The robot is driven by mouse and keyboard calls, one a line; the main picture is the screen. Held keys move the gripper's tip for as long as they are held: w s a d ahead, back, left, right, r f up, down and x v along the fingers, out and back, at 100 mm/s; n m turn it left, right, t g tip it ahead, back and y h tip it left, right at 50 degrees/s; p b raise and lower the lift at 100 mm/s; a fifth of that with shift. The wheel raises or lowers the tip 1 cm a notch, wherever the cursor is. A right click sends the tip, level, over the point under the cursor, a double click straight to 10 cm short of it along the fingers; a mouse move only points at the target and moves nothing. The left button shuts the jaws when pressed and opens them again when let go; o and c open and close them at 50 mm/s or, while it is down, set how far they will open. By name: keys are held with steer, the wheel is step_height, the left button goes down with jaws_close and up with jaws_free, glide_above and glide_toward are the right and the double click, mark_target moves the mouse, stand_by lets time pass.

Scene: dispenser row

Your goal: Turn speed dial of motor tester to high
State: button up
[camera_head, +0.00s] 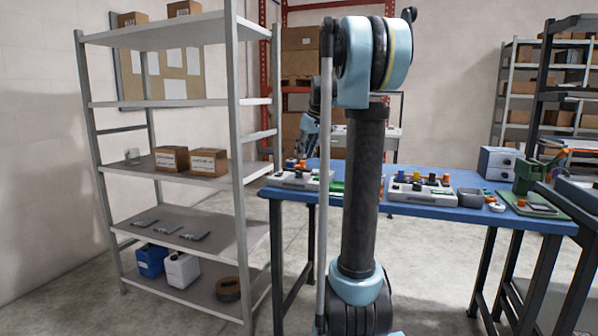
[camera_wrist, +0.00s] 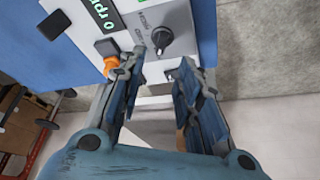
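The motor tester (camera_wrist: 178,17) fills the upper middle of the wrist view as a light panel. Its speed dial (camera_wrist: 160,38) is a black round knob with a pointer. A green display (camera_wrist: 100,14) reads "0 rpm", and an orange switch (camera_wrist: 111,64) sits below it. My gripper (camera_wrist: 160,66) is open, with nothing between its fingers. The dial lies just beyond the gap between the fingertips, apart from the right finger; contact with the left is unclear.
The blue table (camera_head: 530,221) carries a panel with several coloured knobs (camera_head: 422,190), a grey box (camera_head: 497,163) and a green press (camera_head: 530,175). A left-end device (camera_head: 290,181) is partly hidden by my arm. A grey shelf (camera_head: 180,103) stands left.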

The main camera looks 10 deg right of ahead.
mark_target(299, 172)
steer(key=x, duration=0.8)
steer(key=shift+w+a+f, duration=0.1)
steer(key=shift+f, duration=0.25)
jaws_close()
